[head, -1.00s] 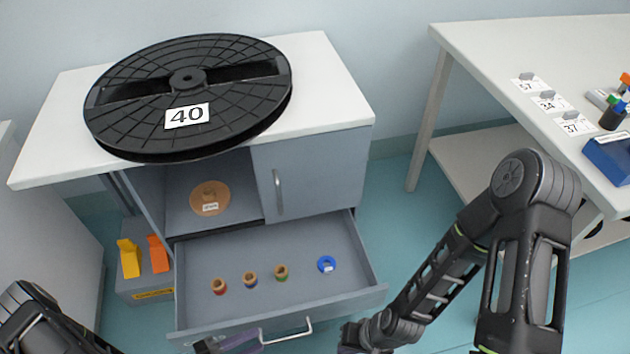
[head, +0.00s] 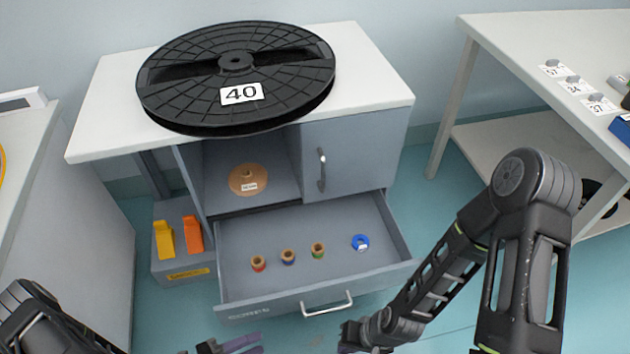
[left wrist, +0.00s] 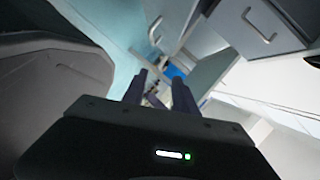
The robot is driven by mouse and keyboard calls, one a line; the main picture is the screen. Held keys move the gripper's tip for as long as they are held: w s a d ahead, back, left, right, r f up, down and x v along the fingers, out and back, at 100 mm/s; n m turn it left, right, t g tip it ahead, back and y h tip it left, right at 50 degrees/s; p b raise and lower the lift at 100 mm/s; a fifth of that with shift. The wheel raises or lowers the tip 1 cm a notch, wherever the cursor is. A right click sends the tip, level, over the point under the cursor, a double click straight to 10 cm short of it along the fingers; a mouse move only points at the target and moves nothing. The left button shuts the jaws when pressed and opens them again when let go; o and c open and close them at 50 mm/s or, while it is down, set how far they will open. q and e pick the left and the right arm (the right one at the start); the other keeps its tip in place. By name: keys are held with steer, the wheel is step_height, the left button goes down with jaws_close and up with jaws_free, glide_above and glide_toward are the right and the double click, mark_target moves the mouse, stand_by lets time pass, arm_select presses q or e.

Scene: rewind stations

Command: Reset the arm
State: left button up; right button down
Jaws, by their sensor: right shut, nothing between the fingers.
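My left gripper (head: 235,344) shows purple fingers at the bottom of the head view, left of and below the open drawer's handle (head: 328,304), apart from it. In the left wrist view its two fingers (left wrist: 158,90) stand apart with nothing held between them. My right gripper (head: 350,348) is at the bottom edge of the head view, just right of the left one, mostly cut off. It is shut and empty. My right arm is bent, its elbow high at the right.
The drawer (head: 385,262) holds several small spools and a blue ring (head: 360,242). A black reel (head: 300,65) labelled 40 lies on the cabinet (head: 385,85). A grey box (head: 170,270) with yellow and orange pieces stands left. A white table (head: 510,50) is at right.

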arm_select(q)
steer(key=s+f+m+g+y+b, duration=0.1)
steer(key=s+f+m+g+y, duration=0.25)
steer(key=m, duration=0.55)
steer(key=s+d+f+m+g+b, duration=0.1)
steer(key=s+f+m+g, duration=0.1)
steer(key=s+m+g, duration=0.35)
steer(key=s+f+m+g+y+b, duration=0.1)
steer(key=s+f+m+g+y, duration=0.3)
steer(key=m, duration=0.8)
steer(key=w+m+t+y+b, duration=0.2)
steer(key=w+m+t+b, duration=0.35)
steer(key=m, duration=0.75)
steer(key=w+d+r+m+b, duration=0.1)
steer(key=w+d+m+b, duration=0.1)
steer(key=w+d+m, duration=0.5)
step_height(320, 180, up, 27)
steer(key=n+p, duration=0.1)
steer(key=p, duration=2.5)
steer(key=shift+s+d+h+p, duration=0.15)
steer(key=shift+h+p, duration=0.15)
steer(key=shift+h, duration=0.15)
steer(key=shift+f+t, duration=0.1)
steer(key=shift+t, duration=0.15)
